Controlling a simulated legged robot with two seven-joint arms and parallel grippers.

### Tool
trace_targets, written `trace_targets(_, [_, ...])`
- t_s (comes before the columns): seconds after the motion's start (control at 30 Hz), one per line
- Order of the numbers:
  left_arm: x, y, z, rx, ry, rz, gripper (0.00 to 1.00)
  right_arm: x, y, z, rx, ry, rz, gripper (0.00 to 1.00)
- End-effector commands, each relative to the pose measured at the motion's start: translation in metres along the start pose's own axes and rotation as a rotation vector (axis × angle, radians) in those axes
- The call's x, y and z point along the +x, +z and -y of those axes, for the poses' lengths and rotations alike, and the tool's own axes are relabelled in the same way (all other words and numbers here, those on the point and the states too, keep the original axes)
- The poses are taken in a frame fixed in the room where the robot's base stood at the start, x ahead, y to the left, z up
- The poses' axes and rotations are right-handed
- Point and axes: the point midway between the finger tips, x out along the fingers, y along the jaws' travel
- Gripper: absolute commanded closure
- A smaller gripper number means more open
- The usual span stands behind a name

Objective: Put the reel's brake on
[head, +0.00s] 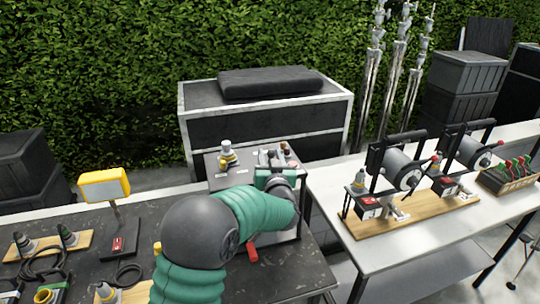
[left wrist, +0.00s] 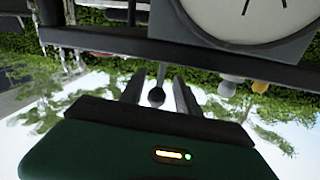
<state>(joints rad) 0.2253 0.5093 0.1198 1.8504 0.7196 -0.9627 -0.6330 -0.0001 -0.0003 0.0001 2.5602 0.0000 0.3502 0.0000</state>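Two reels stand side by side on a wooden board (head: 415,215) on the right-hand table in the head view. Each has a grey drum, a black frame and a red-tipped lever: the nearer reel (head: 405,172) and the farther reel (head: 474,152). My left gripper (head: 278,182) is well left of them, over a grey equipment stand, its fingers mostly hidden. In the left wrist view my left gripper (left wrist: 157,97) has its fingers apart, with a dark ball-ended rod (left wrist: 157,98) showing between them; contact cannot be told. My right gripper is not in view.
A white dial (left wrist: 250,14) is close above the fingers in the left wrist view. The grey stand (head: 217,180) carries small knobs and fittings. A yellow-framed panel (head: 104,186) stands on the dark left table. A gap separates the right table (head: 375,258) from the stand.

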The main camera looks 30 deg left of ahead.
Motion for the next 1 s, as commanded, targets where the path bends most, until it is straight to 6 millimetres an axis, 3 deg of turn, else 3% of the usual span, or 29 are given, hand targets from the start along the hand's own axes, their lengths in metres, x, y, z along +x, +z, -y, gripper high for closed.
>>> trace_targets(0.17, [0.0001, 0.0004, 0.0008, -0.001, 0.0, 0.0, 0.64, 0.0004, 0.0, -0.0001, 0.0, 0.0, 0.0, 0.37])
trace_targets(0.43, [-0.0006, -0.0005, 0.0007, -0.002, 0.001, -0.001, 0.99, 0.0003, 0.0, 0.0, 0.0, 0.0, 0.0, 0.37])
trace_targets(1.0, [-0.0004, -0.0008, 0.0005, -0.002, 0.0, -0.002, 1.0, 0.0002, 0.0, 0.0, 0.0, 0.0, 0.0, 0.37])
